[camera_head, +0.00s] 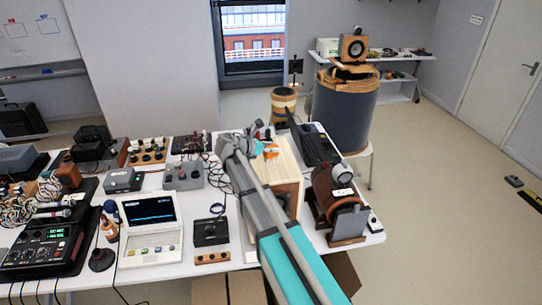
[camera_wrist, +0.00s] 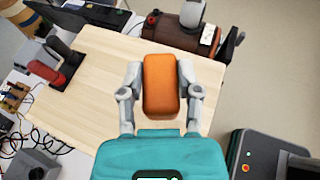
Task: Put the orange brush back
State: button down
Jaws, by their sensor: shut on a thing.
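The orange brush (camera_wrist: 160,86) shows as a rounded orange block in the wrist view, upright in the picture between the two grey fingers of my gripper (camera_wrist: 160,75). The fingers are shut on its left and right sides. In the head view only a small orange part of the brush (camera_head: 271,151) shows beside my gripper (camera_head: 262,147). Below it is the pale wooden top of a box (camera_head: 288,163), which also fills the middle of the wrist view (camera_wrist: 95,95). I cannot tell whether the brush touches this top.
A red and dark item (camera_wrist: 48,76) stands on the left of the wooden top. A laptop (camera_head: 150,225) and several devices crowd the table's left. Open floor (camera_head: 450,220) lies to the right.

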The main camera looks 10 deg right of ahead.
aim_at(271, 154)
jog(key=shift+w+f+b, duration=0.45)
jog(key=shift+f+b, duration=0.35)
jog(key=shift+f, duration=0.05)
jog(key=shift+f+b, duration=1.15)
jog(key=shift+f, duration=0.15)
jog(key=shift+c, duration=1.5)
grip_release()
jog(key=shift+r, duration=0.25)
jog(key=p+v, duration=0.4)
jog(key=v, duration=0.8)
jog(key=shift+f+p, duration=0.15)
jog(key=shift+p, duration=0.2)
jog(key=shift+s, duration=0.15)
